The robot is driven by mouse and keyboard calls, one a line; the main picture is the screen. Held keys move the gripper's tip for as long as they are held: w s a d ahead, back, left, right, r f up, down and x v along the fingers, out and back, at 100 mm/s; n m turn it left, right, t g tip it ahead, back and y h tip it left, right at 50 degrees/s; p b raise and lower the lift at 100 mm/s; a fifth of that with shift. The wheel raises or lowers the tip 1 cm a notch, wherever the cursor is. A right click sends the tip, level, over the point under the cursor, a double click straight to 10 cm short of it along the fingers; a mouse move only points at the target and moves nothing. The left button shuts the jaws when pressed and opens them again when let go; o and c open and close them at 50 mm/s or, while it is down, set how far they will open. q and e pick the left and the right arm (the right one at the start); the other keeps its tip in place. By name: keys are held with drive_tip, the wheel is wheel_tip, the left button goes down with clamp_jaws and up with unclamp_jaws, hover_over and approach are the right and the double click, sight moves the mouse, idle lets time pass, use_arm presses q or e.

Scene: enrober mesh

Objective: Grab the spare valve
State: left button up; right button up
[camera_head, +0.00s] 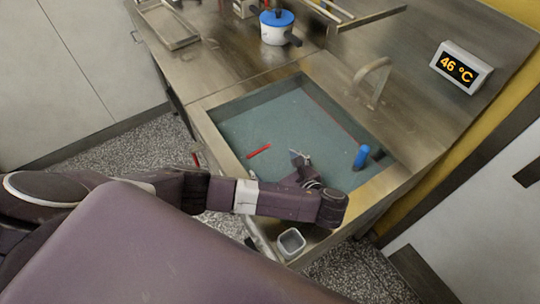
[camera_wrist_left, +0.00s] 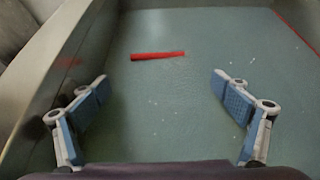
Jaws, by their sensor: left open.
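My left gripper (camera_head: 299,160) reaches into a sunken steel basin and is open. In the left wrist view its two blue-padded fingers (camera_wrist_left: 162,92) are spread wide with nothing between them. A thin red rod (camera_head: 259,151) lies on the basin's blue-green floor, left of the gripper; in the wrist view the rod (camera_wrist_left: 157,56) lies beyond the fingertips, apart from them. A blue cylindrical piece (camera_head: 361,157) with a dark part beside it is at the basin's right side. I cannot tell which piece is the spare valve. My right gripper is not in view.
Steel walls (camera_head: 222,150) enclose the basin, whose floor is mostly clear. A curved tap (camera_head: 372,82) stands behind it. A blue-lidded white pot (camera_head: 275,34) and a tray (camera_head: 172,30) are farther back. A small grey container (camera_head: 291,242) is at the front; a display (camera_head: 460,67) reads 46 °C.

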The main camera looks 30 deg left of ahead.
sight(270, 152)
use_arm(q)
drive_tip(key=shift+b+x, duration=0.85)
drive_tip(key=shift+x, duration=0.4)
drive_tip(key=shift+b+x, duration=0.8)
drive_tip(key=shift+x, duration=1.45)
drive_tip(key=shift+w+d+r, duration=0.1)
drive_tip(key=shift+r, duration=0.2)
drive_tip(key=c, duration=1.6)
